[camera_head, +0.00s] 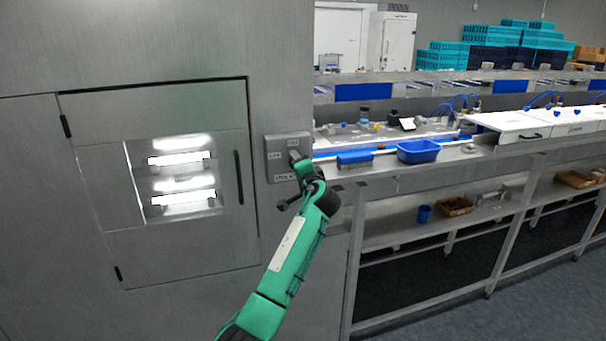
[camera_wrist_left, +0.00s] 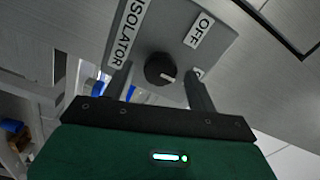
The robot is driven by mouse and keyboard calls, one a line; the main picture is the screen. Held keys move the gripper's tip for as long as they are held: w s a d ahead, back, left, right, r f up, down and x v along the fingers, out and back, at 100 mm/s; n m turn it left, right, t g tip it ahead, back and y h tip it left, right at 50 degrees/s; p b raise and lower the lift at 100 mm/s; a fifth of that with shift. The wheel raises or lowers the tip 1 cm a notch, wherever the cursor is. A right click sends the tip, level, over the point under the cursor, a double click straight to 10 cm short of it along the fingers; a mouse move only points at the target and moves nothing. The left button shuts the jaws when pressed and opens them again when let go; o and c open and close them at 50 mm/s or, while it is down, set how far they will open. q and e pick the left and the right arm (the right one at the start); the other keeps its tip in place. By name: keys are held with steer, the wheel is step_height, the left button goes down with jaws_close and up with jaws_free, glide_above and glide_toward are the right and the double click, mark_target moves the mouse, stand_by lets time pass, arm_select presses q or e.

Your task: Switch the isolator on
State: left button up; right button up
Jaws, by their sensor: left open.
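The isolator (camera_head: 283,176) is a grey box on the steel panel, right of the windowed door. In the left wrist view its plate (camera_wrist_left: 172,22) shows the labels ISOLATOR and OFF, and another label mostly hidden behind a finger. Its dark round knob (camera_wrist_left: 158,68) has a white pointer mark aimed right and slightly down, toward that hidden label. My left gripper (camera_head: 298,163) is at the isolator's front. In the wrist view its open fingers (camera_wrist_left: 158,88) stand on either side of the knob, with gaps visible. My right gripper is not in view.
A cabinet door (camera_head: 88,130) with a lit window and dark handle is left of the isolator. A steel bench (camera_head: 385,177) with a blue tub (camera_head: 418,152) stands to the right. Teal crates (camera_head: 445,55) are stacked at the back.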

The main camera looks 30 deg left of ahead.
arm_select(q)
steer(key=b+v, duration=0.5)
steer(key=v, duration=0.8)
steer(key=shift+d, duration=0.3)
steer(key=shift+s, duration=0.1)
